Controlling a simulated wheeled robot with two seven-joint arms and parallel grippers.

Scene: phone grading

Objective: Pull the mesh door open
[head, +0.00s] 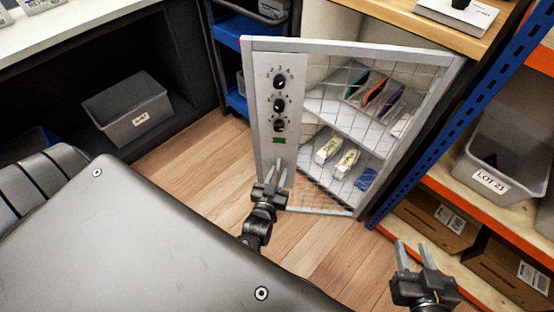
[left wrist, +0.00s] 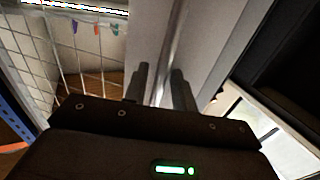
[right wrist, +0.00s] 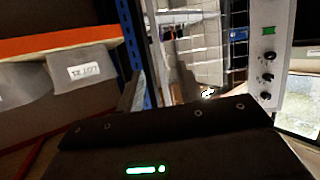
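The mesh door (head: 437,75) has a pale metal frame and stands partly swung out from its cabinet, its right side near the blue post. Its left side is a grey panel (head: 266,150) with three black knobs and a small green display. My left gripper (head: 278,172) is at the panel's lower part. In the left wrist view a vertical metal bar (left wrist: 178,30) on the panel runs between the two fingers, which look spaced apart, with a gap on at least one side.
Shelves behind the mesh hold cards and pale packets (head: 345,163). At right, a blue-and-orange rack holds a grey bin (head: 505,145) and cardboard boxes (head: 432,220). A grey bin (head: 128,108) sits under the left counter. Wooden floor (head: 185,140) is clear left of the door.

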